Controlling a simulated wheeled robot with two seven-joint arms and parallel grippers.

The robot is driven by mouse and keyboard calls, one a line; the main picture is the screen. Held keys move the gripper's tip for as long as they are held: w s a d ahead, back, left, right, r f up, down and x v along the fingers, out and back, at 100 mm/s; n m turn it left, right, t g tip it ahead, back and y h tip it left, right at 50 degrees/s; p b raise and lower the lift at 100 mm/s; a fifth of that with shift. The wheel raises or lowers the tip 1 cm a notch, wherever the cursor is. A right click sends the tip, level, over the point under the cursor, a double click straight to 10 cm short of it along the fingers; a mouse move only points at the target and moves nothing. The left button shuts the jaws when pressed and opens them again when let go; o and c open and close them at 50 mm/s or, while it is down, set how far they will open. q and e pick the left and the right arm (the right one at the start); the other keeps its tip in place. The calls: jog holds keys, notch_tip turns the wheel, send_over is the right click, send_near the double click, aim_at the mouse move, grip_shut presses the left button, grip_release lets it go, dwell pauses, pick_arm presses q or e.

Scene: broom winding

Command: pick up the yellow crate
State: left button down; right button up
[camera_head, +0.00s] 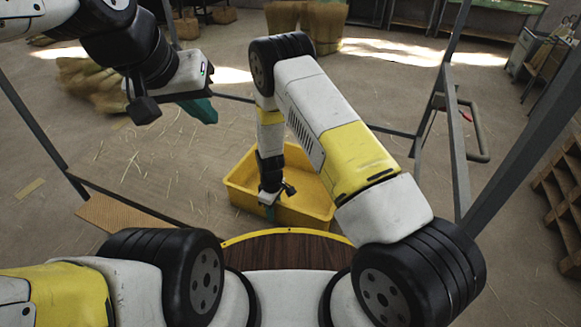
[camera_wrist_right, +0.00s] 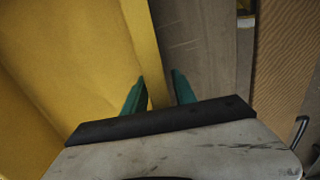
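The yellow crate (camera_head: 310,180) sits on the floor in front of my base, open at the top. It also fills the left of the right wrist view (camera_wrist_right: 60,60). My right gripper (camera_head: 270,210) reaches down at the crate's near wall. In the right wrist view my right gripper (camera_wrist_right: 157,78) is open, with one teal finger on each side of the wall's rim. A gap shows between the rim and the right-hand finger. My left gripper (camera_head: 205,112) is raised at the upper left, away from the crate. Its teal fingers overlap, so its opening cannot be told.
Dark metal frame posts (camera_head: 455,140) and bars surround the crate area. A tan mat (camera_head: 125,218) lies at the left. Floor beyond the crate is mostly clear.

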grip_shut()
jog(key=shift+w, duration=0.1)
dwell(1.3)
